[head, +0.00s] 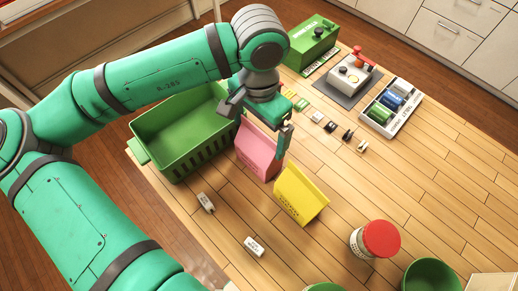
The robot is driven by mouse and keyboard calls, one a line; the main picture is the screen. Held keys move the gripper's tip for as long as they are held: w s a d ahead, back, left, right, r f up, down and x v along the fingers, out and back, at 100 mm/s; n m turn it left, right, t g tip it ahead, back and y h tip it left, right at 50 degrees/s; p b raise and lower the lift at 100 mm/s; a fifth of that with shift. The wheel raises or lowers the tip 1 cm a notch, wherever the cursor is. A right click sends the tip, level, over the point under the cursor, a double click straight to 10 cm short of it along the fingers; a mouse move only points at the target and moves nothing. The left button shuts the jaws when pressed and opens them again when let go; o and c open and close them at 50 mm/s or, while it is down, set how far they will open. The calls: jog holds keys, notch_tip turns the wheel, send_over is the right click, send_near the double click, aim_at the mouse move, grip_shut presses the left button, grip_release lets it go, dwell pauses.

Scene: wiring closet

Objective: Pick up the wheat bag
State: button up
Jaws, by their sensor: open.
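A pink bag (258,150) and a yellow bag (299,194) stand upright side by side on the wooden table. Their lettering is too small to read, so I cannot tell which is the wheat bag. My gripper (259,121) is open over the pink bag's top, with one finger to its left and the other at its right. The gripper hides part of the pink bag's top edge. I cannot tell whether the fingers touch it. The yellow bag is clear of the gripper, to its lower right.
A green basket (178,166) stands close left of the pink bag. Two small white labelled pieces (254,246) lie in front. A red-lidded jar (376,241) and green bowl (433,277) stand at lower right. A green box (313,42) and a tray of spools (391,106) are behind.

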aim_at(259, 147)
jog(key=shift+f, duration=3.65)
jog(key=c, duration=1)
jog(key=shift+r, duration=0.1)
